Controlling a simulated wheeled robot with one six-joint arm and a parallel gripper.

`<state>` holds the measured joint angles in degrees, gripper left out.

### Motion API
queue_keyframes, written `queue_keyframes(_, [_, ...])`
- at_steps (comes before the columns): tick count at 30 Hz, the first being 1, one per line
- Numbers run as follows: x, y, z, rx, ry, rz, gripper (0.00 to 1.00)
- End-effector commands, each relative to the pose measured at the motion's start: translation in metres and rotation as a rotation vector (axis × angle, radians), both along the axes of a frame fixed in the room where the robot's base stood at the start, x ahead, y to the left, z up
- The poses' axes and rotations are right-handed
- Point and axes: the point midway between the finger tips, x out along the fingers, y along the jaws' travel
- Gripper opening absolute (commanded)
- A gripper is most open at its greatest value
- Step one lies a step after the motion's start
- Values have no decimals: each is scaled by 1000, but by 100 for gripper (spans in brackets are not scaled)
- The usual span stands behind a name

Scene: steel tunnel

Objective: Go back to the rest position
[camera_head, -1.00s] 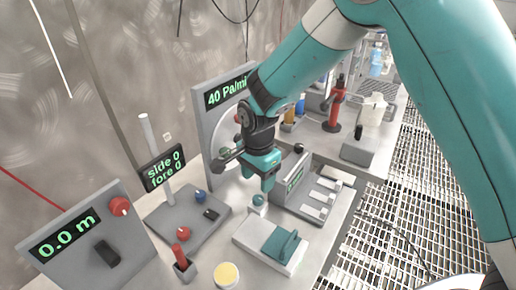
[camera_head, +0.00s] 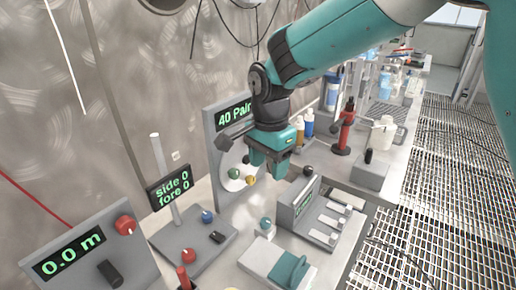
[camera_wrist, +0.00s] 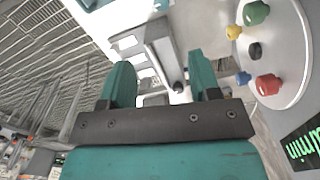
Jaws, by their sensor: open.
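My gripper (camera_head: 268,172) is a teal and dark-grey parallel jaw at the end of my teal arm. It hangs above the bench, in front of the grey panel (camera_head: 214,160) reading "40 Pa/min". In the wrist view my gripper (camera_wrist: 160,85) shows its two teal fingers spread apart with nothing between them. A round white plate (camera_wrist: 290,40) with several coloured knobs sits to the right of the fingers in that view. My gripper is apart from everything on the bench.
A grey unit (camera_head: 305,215) with white switches stands below and right of my gripper. A display reading "side 0 fore 0" (camera_head: 171,188) and a "0.0 m" panel (camera_head: 75,250) are left. A red cylinder (camera_head: 346,130) stands farther back. Grating floor (camera_head: 420,220) lies right.

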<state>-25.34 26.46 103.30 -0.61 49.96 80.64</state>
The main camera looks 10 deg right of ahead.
Motion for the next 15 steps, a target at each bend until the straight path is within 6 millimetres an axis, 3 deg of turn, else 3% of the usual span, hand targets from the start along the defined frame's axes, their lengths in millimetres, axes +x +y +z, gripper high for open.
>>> queue_keyframes(5, [-48, -20, 35, 80, -26, 355, 57])
queue_keyframes(9, [-117, -37, 60, 169, -90, 805, 57])
queue_keyframes(15, [-202, -48, 70, 254, -220, 1329, 57])
